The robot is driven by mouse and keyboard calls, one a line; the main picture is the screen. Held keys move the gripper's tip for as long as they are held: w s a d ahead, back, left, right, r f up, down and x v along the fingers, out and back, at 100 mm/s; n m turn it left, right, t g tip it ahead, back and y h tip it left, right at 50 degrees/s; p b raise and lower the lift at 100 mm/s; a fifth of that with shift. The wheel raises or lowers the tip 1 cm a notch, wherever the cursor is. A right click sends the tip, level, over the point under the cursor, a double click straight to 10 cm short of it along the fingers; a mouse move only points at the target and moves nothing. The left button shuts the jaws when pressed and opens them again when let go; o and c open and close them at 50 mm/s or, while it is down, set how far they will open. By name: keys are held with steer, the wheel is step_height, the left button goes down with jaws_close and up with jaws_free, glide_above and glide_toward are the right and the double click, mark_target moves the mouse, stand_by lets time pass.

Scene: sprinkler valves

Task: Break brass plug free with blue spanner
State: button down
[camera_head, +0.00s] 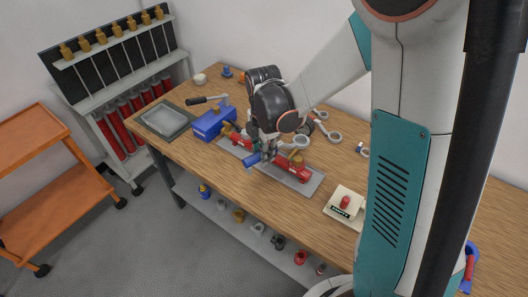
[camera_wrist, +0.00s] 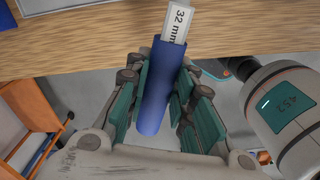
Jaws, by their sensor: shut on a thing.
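My gripper (camera_head: 264,154) is over the front middle of the workbench, beside a red pipe assembly (camera_head: 301,171) on a grey plate. It is shut on the blue spanner (camera_head: 251,160). In the wrist view the spanner's blue handle (camera_wrist: 155,92) lies between the teal finger pads, and its grey shank is marked "32 mm". Brass fittings show on the red pipe, one at the right (camera_head: 297,160) and one at the left (camera_head: 228,127). I cannot tell which is the plug, or whether the spanner touches it.
A blue vise (camera_head: 212,123) and a grey tray (camera_head: 166,121) stand to the left on the wooden bench (camera_head: 270,198). A cream box with a red button (camera_head: 344,205) is at the right. Several grey rings lie behind. An orange cart (camera_head: 45,150) stands on the floor.

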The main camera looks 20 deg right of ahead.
step_height(320, 180, down, 7)
steer(key=b, duration=0.6)
steer(key=shift+b, duration=0.6)
stand_by(1.1)
steer(key=s+d+f+n+b, duration=0.3)
steer(key=s+d+n, duration=0.5)
steer(key=s+n, duration=0.1)
steer(key=shift+s+n+b, duration=0.25)
steer(key=shift+n+b, duration=0.1)
steer(key=shift+n, duration=0.05)
stand_by(1.4)
steer(key=shift+w, duration=0.1)
steer(key=shift+w+a+m, duration=0.1)
steer(key=shift+a+m, duration=0.2)
